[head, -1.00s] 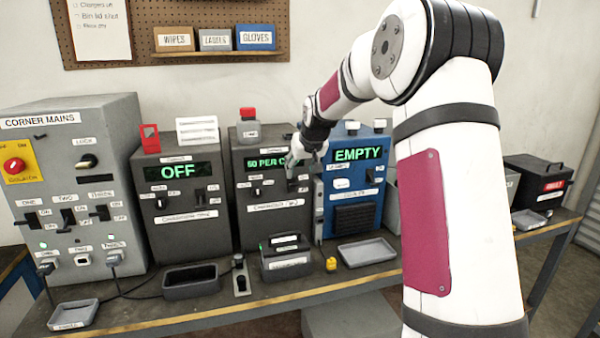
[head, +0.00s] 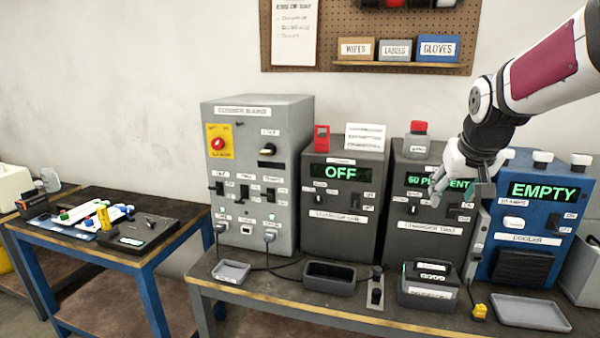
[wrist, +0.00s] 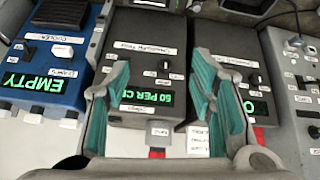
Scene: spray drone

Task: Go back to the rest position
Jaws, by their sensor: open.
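My gripper (head: 462,178) is open and empty in the head view, in front of the second charger (head: 424,232), whose green display reads about "50 PERCENT" and is partly hidden by my gripper. In the wrist view my gripper's two teal-padded fingers (wrist: 164,100) are spread wide, with the same charger (wrist: 145,50) between and beyond them. Nothing is held between the fingers.
The first charger (head: 341,229) shows "OFF". The blue cooler (head: 518,227) shows "EMPTY". A grey mains cabinet (head: 285,150) stands left. A dark bin (head: 330,285), a battery (head: 428,290) and a grey tray (head: 532,316) line the bench front. A side table (head: 185,212) stands farther left.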

